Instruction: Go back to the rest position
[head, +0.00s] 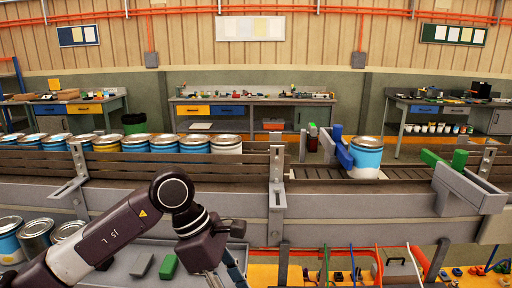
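My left arm reaches in from the lower left, in front of the conveyor. My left gripper (222,272) points down at the bottom edge of the head view. Its fingertips are cut off by the frame, so I cannot tell whether it is open or shut. My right gripper is not in view. A blue and white can (366,158) stands upright on the roller conveyor (400,187), beside a blue guide part. A row of several cans (180,144) stands on the left stretch of the conveyor.
The conveyor's front rail (350,200) runs across the view beyond my arm. Several cans (36,238) stand at the lower left. A green block (168,266) lies on a grey surface near my gripper. An orange surface with small parts (345,273) is at the lower right.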

